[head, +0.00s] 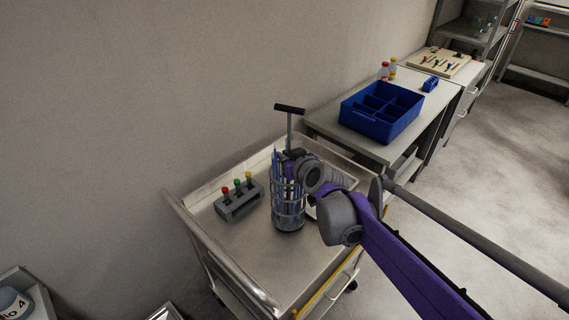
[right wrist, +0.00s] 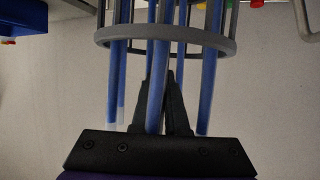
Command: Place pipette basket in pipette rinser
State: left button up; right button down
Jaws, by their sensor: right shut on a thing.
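The pipette basket (head: 288,218) is a grey wire cage with a T-shaped handle, holding several blue pipettes. It is upright over the cart, and I cannot tell whether its bottom touches the cart top. My right gripper (head: 293,156) is shut on the basket's handle rod, above the cage rim. In the right wrist view, the dark fingers (right wrist: 170,100) are closed together among the blue pipettes, with the basket's grey ring (right wrist: 165,38) beyond them. The rod between the fingers is hidden. I cannot make out a separate pipette rinser. My left gripper is not in view.
The metal cart (head: 245,253) has raised rails. A grey rack (head: 238,204) with red, green and yellow-capped items stands left of the basket. A pale tray (head: 337,190) lies partly hidden behind my arm. A blue divided bin (head: 370,123) sits on the bench behind.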

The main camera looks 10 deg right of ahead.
jog(key=shift+f, duration=1.1)
jog(key=c, duration=0.9)
grip_release()
jog(key=shift+c, duration=0.2)
